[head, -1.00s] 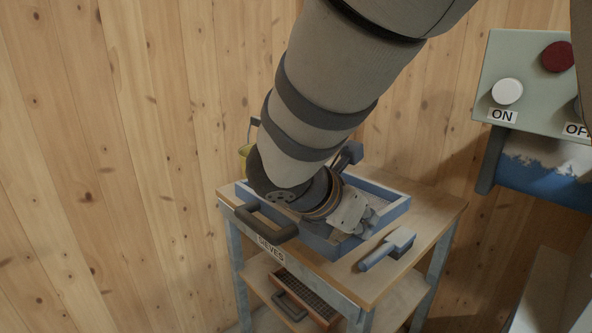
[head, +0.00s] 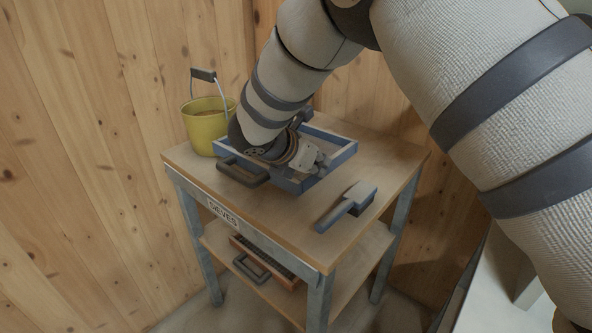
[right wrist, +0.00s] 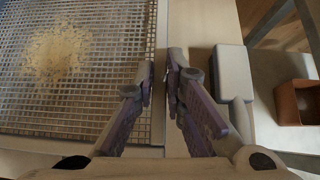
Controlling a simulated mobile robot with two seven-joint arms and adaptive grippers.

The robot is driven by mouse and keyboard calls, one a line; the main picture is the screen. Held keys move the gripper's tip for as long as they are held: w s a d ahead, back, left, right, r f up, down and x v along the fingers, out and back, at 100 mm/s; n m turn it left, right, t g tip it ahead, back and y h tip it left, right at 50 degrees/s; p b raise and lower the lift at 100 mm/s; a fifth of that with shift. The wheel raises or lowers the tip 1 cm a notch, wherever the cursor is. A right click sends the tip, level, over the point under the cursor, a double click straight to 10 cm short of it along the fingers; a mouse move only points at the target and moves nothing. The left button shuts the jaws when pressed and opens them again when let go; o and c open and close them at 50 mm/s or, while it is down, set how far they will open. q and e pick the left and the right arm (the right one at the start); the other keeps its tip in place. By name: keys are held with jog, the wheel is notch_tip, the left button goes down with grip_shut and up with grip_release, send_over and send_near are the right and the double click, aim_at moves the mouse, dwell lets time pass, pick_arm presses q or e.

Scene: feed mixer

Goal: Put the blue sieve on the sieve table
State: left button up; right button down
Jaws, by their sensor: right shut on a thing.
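The blue sieve (head: 341,157) is at the back of the sieve table top (head: 290,229), a wooden top with a "SIEVES" label on its front edge. It looks level and on or just above the wood; I cannot tell if it bears fully on it. Its dark handle (head: 243,172) points to the front left. In the right wrist view its mesh (right wrist: 100,95) carries a tan powder pile. My right gripper (head: 314,168) is shut on the sieve's near rim; the fingers also show in the right wrist view (right wrist: 161,82). My arm hides part of the sieve. My left gripper is out of view.
A yellow bucket (head: 205,128) stands at the table's back left. A blue-and-grey brush (head: 346,207) lies at the front right of the top. An orange-framed sieve (head: 268,262) lies on the lower shelf. Wooden walls stand close behind.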

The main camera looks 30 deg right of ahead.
aim_at(315, 177)
jog(key=shift+w+d+f, duration=0.15)
jog(key=shift+w+f, duration=0.1)
jog(key=f, duration=0.3)
jog(key=shift+w+d+f, duration=0.1)
jog(key=shift+w+f, duration=0.15)
jog(key=shift+r, duration=0.15)
jog(key=c, duration=2)
grip_release()
jog(key=shift+f, duration=0.25)
jog(key=o, duration=0.3)
jog(key=shift+o, duration=0.2)
